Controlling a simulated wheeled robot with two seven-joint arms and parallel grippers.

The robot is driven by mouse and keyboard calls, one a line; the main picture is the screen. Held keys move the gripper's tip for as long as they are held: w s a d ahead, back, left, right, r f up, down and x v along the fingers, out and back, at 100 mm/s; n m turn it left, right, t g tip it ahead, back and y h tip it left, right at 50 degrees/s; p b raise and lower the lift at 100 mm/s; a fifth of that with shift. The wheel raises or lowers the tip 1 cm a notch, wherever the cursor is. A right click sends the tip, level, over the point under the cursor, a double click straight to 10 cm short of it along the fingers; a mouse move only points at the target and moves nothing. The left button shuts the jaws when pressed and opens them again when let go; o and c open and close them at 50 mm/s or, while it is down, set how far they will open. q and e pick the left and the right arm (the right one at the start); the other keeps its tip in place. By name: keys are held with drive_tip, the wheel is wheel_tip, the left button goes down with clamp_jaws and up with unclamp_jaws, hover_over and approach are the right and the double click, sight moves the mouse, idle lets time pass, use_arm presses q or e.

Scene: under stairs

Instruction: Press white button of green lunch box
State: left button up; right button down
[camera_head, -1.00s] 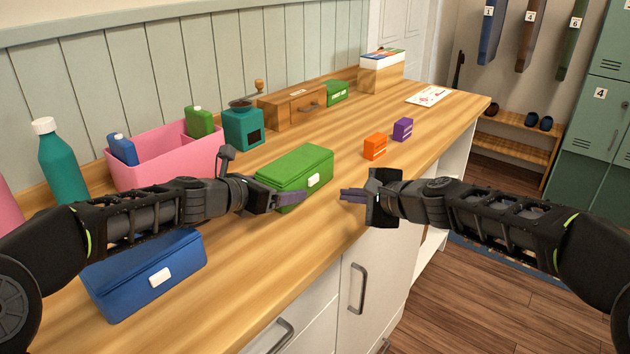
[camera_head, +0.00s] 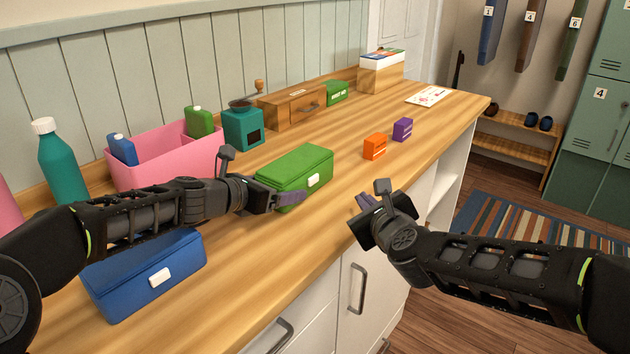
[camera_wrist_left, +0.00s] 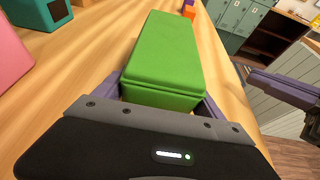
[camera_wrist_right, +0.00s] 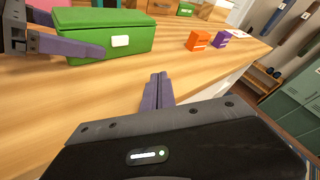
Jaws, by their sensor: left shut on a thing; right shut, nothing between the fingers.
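The green lunch box (camera_head: 297,170) lies closed on the wooden counter, with a white button (camera_head: 313,180) on its front face. My left gripper (camera_head: 278,198) is shut on the near end of the green lunch box; in the left wrist view its fingers (camera_wrist_left: 160,97) stand on either side of the box (camera_wrist_left: 165,60). My right gripper (camera_head: 366,203) is shut and empty, in front of and to the right of the box, apart from it. In the right wrist view its fingertips (camera_wrist_right: 158,80) are together, and the white button (camera_wrist_right: 120,41) shows clearly.
A blue lunch box (camera_head: 140,280) lies at the near left. Behind stand a pink bin (camera_head: 165,165), a teal grinder (camera_head: 243,127) and a wooden drawer box (camera_head: 292,105). Orange (camera_head: 374,147) and purple (camera_head: 402,129) blocks lie to the right. The counter's front is clear.

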sight(319, 180)
drive_tip(key=shift+a, duration=0.1)
drive_tip(key=shift+w+a, duration=0.85)
drive_tip(key=shift+a, duration=0.3)
drive_tip(key=shift+w+a, duration=0.85)
drive_tip(key=shift+a, duration=0.35)
drive_tip(key=shift+w+a, duration=0.85)
drive_tip(key=shift+a, duration=0.3)
drive_tip(key=shift+a, duration=0.1)
drive_tip(key=shift+w+a, duration=0.2)
drive_tip(key=shift+a, duration=0.05)
use_arm(q)
drive_tip(key=shift+d, duration=0.1)
use_arm(e)
drive_tip(key=shift+w+a, duration=0.35)
drive_tip(key=shift+a, duration=0.2)
idle(0.3)
drive_tip(key=shift+d, duration=0.1)
drive_tip(key=shift+s+d, duration=0.6)
drive_tip(key=shift+d, duration=0.15)
